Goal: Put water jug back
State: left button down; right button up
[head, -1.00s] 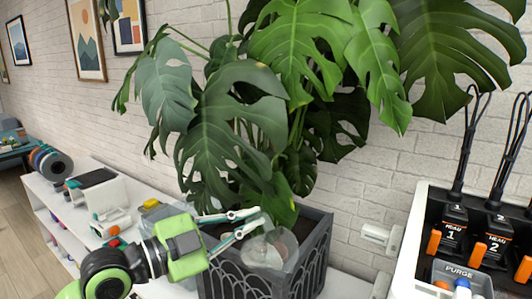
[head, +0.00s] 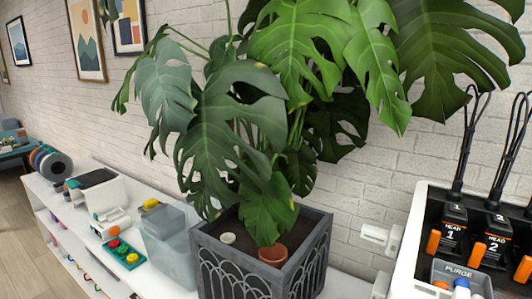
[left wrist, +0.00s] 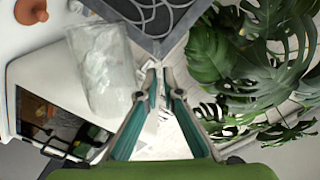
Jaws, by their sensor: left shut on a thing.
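In the left wrist view, the clear water jug (left wrist: 100,65) shows beside the fingertips, to their left. My left gripper (left wrist: 160,85) is shut on it; the exact grip spot, probably its handle, is not clear. Neither the jug nor my left gripper shows in the head view. The dark grey planter (head: 252,268) with a large leafy plant (head: 235,120) stands on the white shelf. A patterned planter wall (left wrist: 148,18) lies just past the fingertips in the wrist view. My right gripper is in no view.
A translucent bin (head: 168,248) stands left of the planter, beside a small board with coloured buttons (head: 122,255). A white machine (head: 415,225) with labelled heads is at the right.

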pick_arm(q)
jog(key=s+a+f+n+t+y, duration=0.15)
jog(key=s+a+f, duration=0.25)
jog(key=s, duration=0.4)
jog(key=shift+w+a+f+n+t+y+b, duration=0.1)
jog(key=shift+w+a+n+t+y+b, duration=0.3)
jog(key=shift+a+n+y, duration=0.85)
jog(key=shift+w+a+f+n+t+y+b, duration=0.15)
jog(key=shift+w+a+n+t+y+b, duration=0.35)
jog(key=shift+y, duration=1.2)
jog(key=shift+w+a+f+n+t+y+b, duration=0.1)
jog(key=shift+w+a+n+y+b, duration=0.2)
jog(key=shift+a+n+y+b, duration=0.7)
jog(key=shift+d+y+p, duration=0.25)
jog(key=shift+y+p, duration=0.2)
jog(key=shift+y, duration=0.05)
